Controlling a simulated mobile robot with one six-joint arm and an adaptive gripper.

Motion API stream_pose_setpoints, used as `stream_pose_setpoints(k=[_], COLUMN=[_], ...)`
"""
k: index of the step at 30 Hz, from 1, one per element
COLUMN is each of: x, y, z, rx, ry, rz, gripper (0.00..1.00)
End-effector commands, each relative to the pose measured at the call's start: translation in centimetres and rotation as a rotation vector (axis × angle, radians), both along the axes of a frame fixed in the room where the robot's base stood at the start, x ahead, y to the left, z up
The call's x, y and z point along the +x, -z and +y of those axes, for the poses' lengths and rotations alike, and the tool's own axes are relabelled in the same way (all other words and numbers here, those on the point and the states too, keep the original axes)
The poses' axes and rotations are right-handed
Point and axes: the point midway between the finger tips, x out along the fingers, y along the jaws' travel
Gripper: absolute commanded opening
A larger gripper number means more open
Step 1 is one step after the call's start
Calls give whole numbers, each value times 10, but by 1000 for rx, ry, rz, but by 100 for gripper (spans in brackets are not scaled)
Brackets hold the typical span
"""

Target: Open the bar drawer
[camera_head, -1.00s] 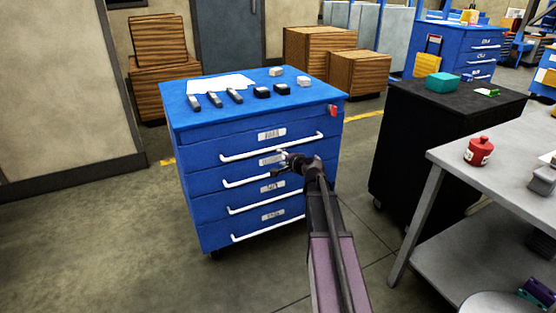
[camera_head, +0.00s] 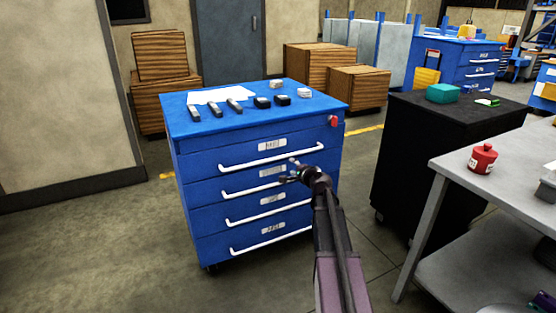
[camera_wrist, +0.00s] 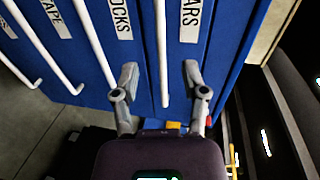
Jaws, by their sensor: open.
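The blue drawer cabinet (camera_head: 185,165) stands ahead with its drawers shut. Its top drawer has a label (camera_head: 272,145) and a long white handle (camera_head: 250,162). In the wrist view this drawer's label reads "BARS" (camera_wrist: 190,20), and its handle (camera_wrist: 162,60) runs up the picture between my fingers. My gripper (camera_head: 289,171) is in front of the cabinet's upper drawers, just below the top handle in the head view. In the wrist view my gripper (camera_wrist: 161,75) is open, one finger on each side of the handle line. I cannot tell whether the handle lies within finger depth.
Lower drawers with white handles (camera_head: 268,215) lie below. Small dark and grey parts and a white sheet (camera_head: 222,90) lie on the cabinet top. A black cabinet (camera_head: 420,150) and a grey table (camera_head: 520,150) stand to the right. Open floor (camera_head: 100,240) lies left.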

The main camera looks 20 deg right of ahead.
Motion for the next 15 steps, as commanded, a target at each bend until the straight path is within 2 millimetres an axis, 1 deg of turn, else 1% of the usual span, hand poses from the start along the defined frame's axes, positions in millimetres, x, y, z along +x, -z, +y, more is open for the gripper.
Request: stream_pose_setpoints(k=[8,15], x=[34,70], y=[8,15], z=[0,1], rx=[-1,0], ry=[-2,0], rz=[0,0], gripper=[57,57])
